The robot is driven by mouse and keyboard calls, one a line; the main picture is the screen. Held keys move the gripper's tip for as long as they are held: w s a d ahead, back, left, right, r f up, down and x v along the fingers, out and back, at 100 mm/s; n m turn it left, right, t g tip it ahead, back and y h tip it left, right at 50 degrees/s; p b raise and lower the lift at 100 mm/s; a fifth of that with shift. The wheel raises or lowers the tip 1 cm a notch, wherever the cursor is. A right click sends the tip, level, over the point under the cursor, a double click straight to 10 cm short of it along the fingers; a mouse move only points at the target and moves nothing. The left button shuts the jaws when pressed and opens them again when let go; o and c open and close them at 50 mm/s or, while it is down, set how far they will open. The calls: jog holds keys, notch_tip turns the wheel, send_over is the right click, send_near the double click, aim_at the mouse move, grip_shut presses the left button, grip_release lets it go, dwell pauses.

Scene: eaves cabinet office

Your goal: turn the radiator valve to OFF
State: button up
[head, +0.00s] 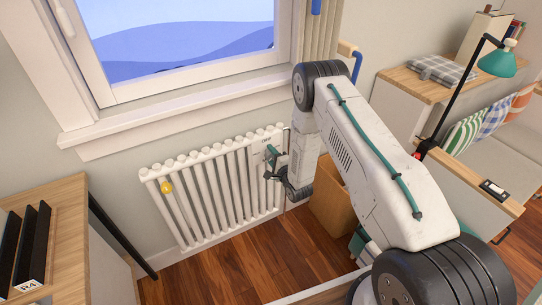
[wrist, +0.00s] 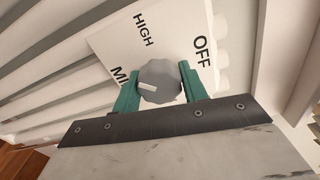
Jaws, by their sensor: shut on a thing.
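The radiator valve is a grey faceted knob (wrist: 160,80) with a white pointer mark, on a white plate (wrist: 112,45) lettered HIGH, OFF and a word starting "MI", partly hidden. The pointer faces left and slightly down in the wrist view, toward the "MI" side, away from OFF at the upper right. My gripper (wrist: 161,84) is shut on the knob, one green finger on each side. In the head view my gripper (head: 271,165) is at the radiator's right end, against the plate; the knob is hard to make out there.
The white radiator (head: 215,190) stands under the window. A yellow item (head: 166,187) is at its left end. A wooden desk (head: 50,205) is at left, a cardboard box (head: 328,205) right of the radiator. A cabinet with a green lamp (head: 497,63) is farther right.

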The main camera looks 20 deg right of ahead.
jog(key=n, duration=1.1)
jog(key=shift+s+a+n, duration=0.1)
jog(key=shift+n, duration=0.3)
jog(key=n, duration=0.5)
jog(key=shift+n, duration=0.3)
jog(key=n, duration=1)
jog(key=shift+a+n, duration=0.1)
jog(key=shift+n, duration=0.3)
jog(key=n, duration=1)
jog(key=shift+f+n, duration=0.1)
jog(key=shift+n, duration=0.3)
jog(key=n, duration=0.5)
